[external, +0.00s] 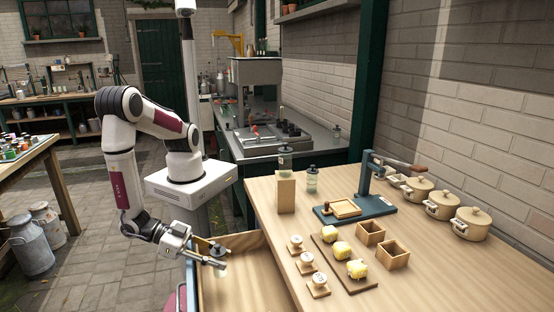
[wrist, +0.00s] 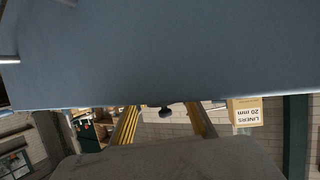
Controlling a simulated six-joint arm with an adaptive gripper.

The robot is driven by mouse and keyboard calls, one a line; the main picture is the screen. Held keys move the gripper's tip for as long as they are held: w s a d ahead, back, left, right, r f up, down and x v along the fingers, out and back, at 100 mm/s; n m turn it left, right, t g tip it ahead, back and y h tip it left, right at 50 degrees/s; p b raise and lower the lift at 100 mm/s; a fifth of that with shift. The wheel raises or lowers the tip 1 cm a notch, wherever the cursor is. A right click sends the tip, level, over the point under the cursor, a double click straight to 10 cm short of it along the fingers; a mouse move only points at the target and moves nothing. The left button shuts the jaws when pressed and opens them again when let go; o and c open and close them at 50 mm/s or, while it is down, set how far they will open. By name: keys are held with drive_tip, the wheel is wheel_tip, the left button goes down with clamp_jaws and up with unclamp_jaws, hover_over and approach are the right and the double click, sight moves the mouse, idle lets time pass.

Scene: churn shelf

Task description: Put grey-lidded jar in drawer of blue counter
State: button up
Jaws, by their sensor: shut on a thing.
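My gripper (external: 208,257) is shut on a small jar with a dark grey lid (external: 219,250), in the external view. It holds the jar over the left part of the open drawer (external: 248,245). The jar looks roughly upright, and its pale lower part shows below the fingers. I cannot tell whether it touches the drawer floor. The drawer is pulled out to the left of the wood-topped counter (external: 268,208). In the wrist view a broad blue surface (wrist: 160,50) fills the top and a blurred grey shape (wrist: 170,160) the bottom. The fingertips are not clear there.
Two similar jars stand near the counter's back, one on a wooden block (external: 286,195) and one beside it (external: 312,182). A blue press (external: 372,206), butter pieces (external: 340,250) on a board, wooden boxes (external: 393,255) and cream pots (external: 471,224) occupy the counter top.

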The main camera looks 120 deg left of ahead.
drive_tip(key=shift+f, duration=0.55)
drive_tip(key=o, duration=1.2)
drive_tip(key=shift+r, duration=0.1)
drive_tip(key=shift+s+r, duration=0.1)
drive_tip(key=shift+r, duration=0.45)
drive_tip(key=shift+v, duration=5.9)
